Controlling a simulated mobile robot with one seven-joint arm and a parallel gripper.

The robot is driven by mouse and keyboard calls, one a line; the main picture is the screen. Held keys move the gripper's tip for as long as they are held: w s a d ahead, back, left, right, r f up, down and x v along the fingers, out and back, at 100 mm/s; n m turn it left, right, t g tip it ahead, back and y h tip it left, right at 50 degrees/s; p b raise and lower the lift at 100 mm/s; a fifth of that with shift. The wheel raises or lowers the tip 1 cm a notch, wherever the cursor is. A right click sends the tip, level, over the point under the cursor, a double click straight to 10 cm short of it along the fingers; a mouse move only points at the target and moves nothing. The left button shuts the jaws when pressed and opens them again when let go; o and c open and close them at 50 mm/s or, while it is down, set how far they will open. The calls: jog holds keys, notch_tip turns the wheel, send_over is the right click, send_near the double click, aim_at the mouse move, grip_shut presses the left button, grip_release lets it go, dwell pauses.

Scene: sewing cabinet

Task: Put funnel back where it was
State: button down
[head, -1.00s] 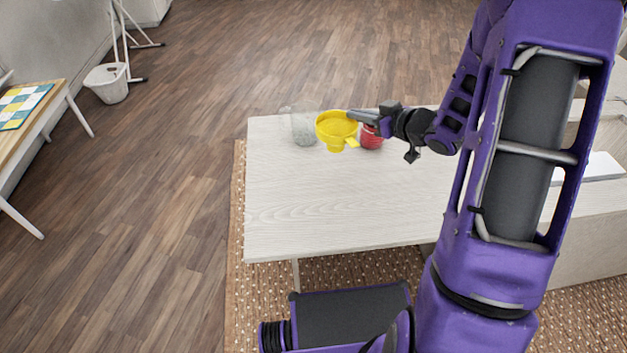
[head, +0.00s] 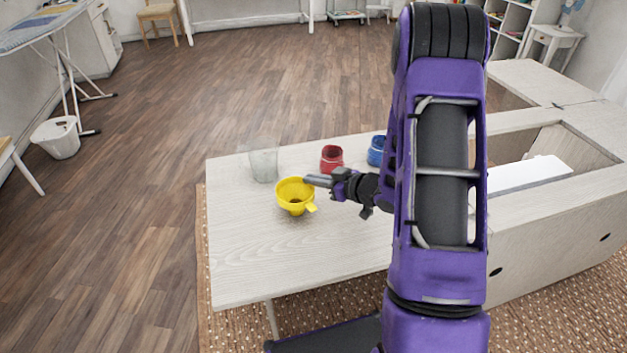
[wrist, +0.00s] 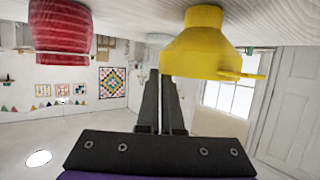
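The yellow funnel (head: 295,196) is upright, mouth up and spout down, at the left part of the pale wooden table (head: 262,245). My gripper (head: 312,181) reaches in from the right, its fingers nearly together at the funnel's rim. In the wrist view, which shows the table at the top, the funnel (wrist: 205,45) is at the fingertips (wrist: 163,75), and the rim hides part of one finger. The fingers look shut on the rim. I cannot tell whether the spout touches the table.
A clear glass jar (head: 264,166) stands behind the funnel to the left. A red jar (head: 331,157) and a blue jar (head: 376,150) stand behind my gripper. The red jar also shows in the wrist view (wrist: 62,30). The table's front left is clear.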

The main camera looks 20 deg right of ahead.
jog(key=c, duration=1.5)
grip_release()
jog(key=shift+f, duration=0.1)
jog(key=o, duration=0.4)
jog(key=shift+r, duration=0.2)
jog(key=p+v, duration=0.1)
jog(key=v, duration=1.1)
jog(key=shift+a+r, duration=0.1)
